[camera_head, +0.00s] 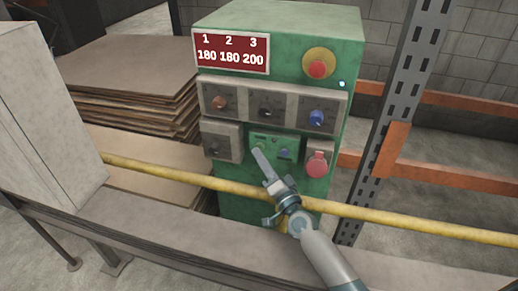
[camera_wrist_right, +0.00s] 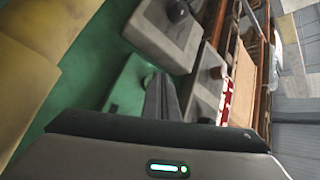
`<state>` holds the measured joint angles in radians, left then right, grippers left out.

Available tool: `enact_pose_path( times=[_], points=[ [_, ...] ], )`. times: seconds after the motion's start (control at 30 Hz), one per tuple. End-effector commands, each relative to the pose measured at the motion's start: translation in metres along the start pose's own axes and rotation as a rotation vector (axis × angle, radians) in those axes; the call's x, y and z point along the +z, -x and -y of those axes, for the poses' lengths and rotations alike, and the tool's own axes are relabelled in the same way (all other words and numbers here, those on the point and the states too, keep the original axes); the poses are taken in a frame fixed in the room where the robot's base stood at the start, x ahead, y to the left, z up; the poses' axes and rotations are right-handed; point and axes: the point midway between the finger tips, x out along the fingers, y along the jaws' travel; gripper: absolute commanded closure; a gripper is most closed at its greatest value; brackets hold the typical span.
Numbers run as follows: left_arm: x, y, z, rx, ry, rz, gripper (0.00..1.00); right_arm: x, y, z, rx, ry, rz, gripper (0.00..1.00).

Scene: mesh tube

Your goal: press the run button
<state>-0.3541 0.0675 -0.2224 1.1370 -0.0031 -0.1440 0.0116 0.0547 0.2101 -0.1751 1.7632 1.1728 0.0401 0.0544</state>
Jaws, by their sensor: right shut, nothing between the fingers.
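The green machine cabinet (camera_head: 285,25) stands in front of me with several control boxes on its face. A small green panel (camera_head: 273,139) low in its middle carries small controls, one of them blue (camera_head: 284,153). My right gripper (camera_head: 257,153) is shut and empty, its fingertips over the left part of this panel. In the right wrist view the shut fingers (camera_wrist_right: 161,84) lie close beside a round green button (camera_wrist_right: 149,80). I cannot tell whether they touch it, and no label is readable. My left gripper is not in view.
A yellow rail (camera_head: 390,220) crosses in front of the cabinet, under my right arm. A red button (camera_head: 318,165) sits right of the panel; a red stop button on yellow (camera_head: 319,66) is above. Stacked sheets (camera_head: 125,65) lie left.

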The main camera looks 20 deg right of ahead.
Motion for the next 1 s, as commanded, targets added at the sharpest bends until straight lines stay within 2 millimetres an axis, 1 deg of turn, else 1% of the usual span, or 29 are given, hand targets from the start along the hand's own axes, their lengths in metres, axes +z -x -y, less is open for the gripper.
enact_pose_path(
  times=[0.23, 0.63, 1.0],
  points=[
    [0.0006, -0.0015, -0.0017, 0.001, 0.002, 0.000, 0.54, -0.0041, -0.0051, -0.0032, -0.001, 0.001, 0.000, 1.00],
    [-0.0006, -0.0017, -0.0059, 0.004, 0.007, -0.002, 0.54, -0.0051, -0.0057, -0.0036, 0.000, 0.001, -0.001, 1.00],
    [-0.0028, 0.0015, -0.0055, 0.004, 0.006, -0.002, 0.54, -0.0004, 0.0008, 0.0001, 0.001, 0.000, 0.000, 1.00]
  ],
)
